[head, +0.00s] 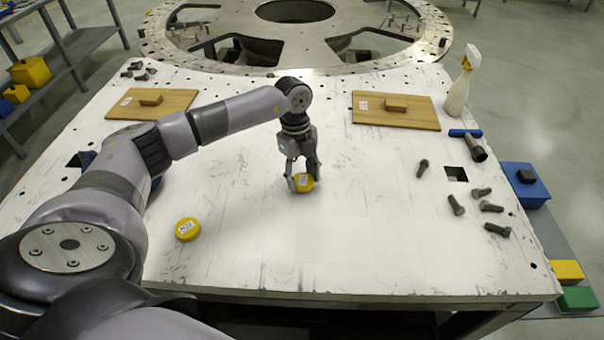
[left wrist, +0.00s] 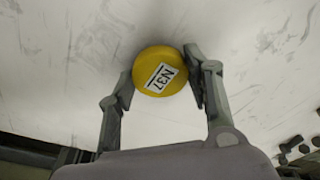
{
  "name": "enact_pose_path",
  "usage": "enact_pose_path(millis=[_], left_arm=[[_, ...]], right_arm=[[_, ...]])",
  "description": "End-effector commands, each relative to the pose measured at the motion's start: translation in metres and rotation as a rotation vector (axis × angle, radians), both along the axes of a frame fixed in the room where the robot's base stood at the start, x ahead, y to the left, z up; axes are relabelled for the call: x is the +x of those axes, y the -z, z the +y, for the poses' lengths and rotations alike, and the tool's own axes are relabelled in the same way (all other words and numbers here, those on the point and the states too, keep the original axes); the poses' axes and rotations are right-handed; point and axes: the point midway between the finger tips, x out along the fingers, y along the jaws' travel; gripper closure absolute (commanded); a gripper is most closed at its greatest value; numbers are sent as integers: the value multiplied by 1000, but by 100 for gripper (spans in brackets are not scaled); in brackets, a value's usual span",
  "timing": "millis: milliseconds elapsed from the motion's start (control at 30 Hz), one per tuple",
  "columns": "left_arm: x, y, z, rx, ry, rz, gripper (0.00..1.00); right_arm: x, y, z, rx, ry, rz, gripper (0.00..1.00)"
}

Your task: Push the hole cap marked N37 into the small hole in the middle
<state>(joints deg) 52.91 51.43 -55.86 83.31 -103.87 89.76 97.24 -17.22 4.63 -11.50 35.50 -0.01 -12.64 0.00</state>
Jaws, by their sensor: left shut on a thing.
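My left gripper (head: 303,178) is shut on a yellow round hole cap (head: 304,183) over the middle of the white plate (head: 250,265). In the left wrist view the cap (left wrist: 160,71) sits between the two fingertips (left wrist: 158,82), and its white label reads N37. The cap is close to the plate surface; I cannot tell whether it touches it. The small middle hole is not visible, perhaps hidden under the cap and gripper. A second yellow cap (head: 188,229) with a white label lies on the plate at the left front. My right gripper is not in view.
Wooden boards with handles lie at the back left (head: 152,103) and back right (head: 395,110). A spray bottle (head: 461,85), a blue-handled tool (head: 468,142), a square hole (head: 456,174) and several bolts (head: 457,204) are at right. The front middle is clear.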

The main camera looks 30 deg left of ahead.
Motion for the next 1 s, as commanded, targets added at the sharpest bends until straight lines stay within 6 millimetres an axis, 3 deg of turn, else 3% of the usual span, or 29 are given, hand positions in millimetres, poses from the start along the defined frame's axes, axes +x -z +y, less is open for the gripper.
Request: enact_pose_path(millis=[800, 833, 1000], left_arm=[[0, 11, 0, 0, 0, 1, 81], [0, 10, 0, 0, 0, 0, 52], [0, 10, 0, 0, 0, 1, 40]], right_arm=[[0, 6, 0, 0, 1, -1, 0], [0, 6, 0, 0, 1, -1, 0], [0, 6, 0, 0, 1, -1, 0]])
